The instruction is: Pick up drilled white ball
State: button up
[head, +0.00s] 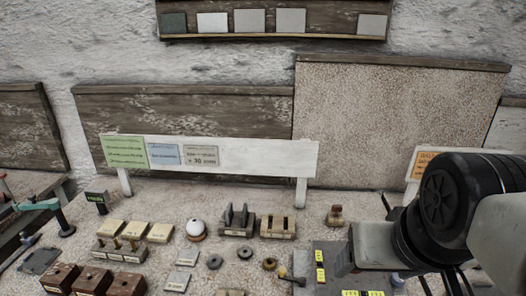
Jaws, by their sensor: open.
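The white ball (196,228) sits on a small orange-brown base on the bench, left of the middle in the head view. A dark mark shows on its upper face and looks like a drilled hole, though it is small. My gripper (446,285) is at the lower right, below my black wrist joint, far to the right of the ball. It is open, and nothing shows between its fingers. Its tips are partly cut off by the lower edge.
A dark slotted block (237,222) stands close right of the ball. Pale blocks (160,232) stand close left. Small rings (244,253) and grey tiles (187,257) lie in front. A white signboard (255,158) on posts stands behind. Brown blocks (125,284) are front left.

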aim_at(195, 226)
jog(key=k+l, duration=0.2)
jog(key=l, duration=0.25)
jog(key=i+j, duration=0.1)
jog(key=j, duration=1.75)
jog(key=i+j, duration=0.15)
jog(key=j, duration=0.8)
